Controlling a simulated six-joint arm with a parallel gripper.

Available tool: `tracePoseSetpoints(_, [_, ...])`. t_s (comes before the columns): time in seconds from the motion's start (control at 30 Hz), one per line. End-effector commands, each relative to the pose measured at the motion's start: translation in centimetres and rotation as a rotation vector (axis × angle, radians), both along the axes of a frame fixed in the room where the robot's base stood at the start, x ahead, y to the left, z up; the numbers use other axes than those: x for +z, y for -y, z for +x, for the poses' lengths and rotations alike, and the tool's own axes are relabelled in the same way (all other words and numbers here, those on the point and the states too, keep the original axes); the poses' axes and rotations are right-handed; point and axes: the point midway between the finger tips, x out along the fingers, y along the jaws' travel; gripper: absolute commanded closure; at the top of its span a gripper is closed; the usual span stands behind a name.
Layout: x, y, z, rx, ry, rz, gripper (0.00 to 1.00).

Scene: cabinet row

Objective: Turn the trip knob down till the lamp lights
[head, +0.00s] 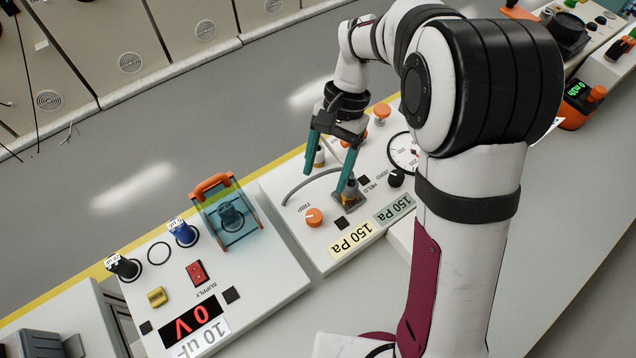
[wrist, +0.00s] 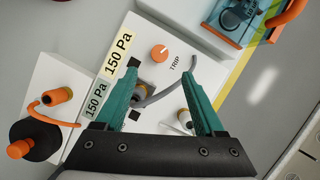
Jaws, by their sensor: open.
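The trip knob (head: 314,217) is a round orange knob with a pale pointer mark, beside the word TRIP on a white panel (head: 292,238). It also shows in the wrist view (wrist: 159,52), just beyond my fingertips. My gripper (head: 324,182) has two teal fingers, open and empty, above the panel and behind the knob in the head view. In the wrist view the knob lies ahead of the gap between the fingertips (wrist: 162,66), not between them. A small dark square (head: 341,224) sits near the knob; another (head: 364,180) sits by the word HELD. Neither looks lit.
A grey tube (head: 305,181) curves across the panel between metal fittings, close to my fingers. A round gauge (head: 403,152), black ZERO knob (head: 396,177) and 150 Pa labels (head: 352,240) share the panel.

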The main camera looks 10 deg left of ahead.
Motion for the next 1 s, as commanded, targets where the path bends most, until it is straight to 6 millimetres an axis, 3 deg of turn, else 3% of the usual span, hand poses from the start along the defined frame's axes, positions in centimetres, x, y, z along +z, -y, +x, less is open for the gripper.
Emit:
tracePoseSetpoints(0.1, [-3.4, -0.5, -1.4, 0.003, -0.005, -0.003, 0.29])
tracePoseSetpoints(0.3, [-7.7, -1.1, -3.1, 0.001, -0.003, -0.002, 0.29])
tracePoseSetpoints(0.5, [-9.5, -1.4, -3.7, 0.0, 0.001, 0.0, 0.29])
tracePoseSetpoints(0.77, [-9.6, -1.4, -3.7, 0.0, 0.001, 0.001, 0.29])
tracePoseSetpoints(1.0, [-9.6, -1.4, -3.7, 0.0, 0.001, 0.001, 0.7])
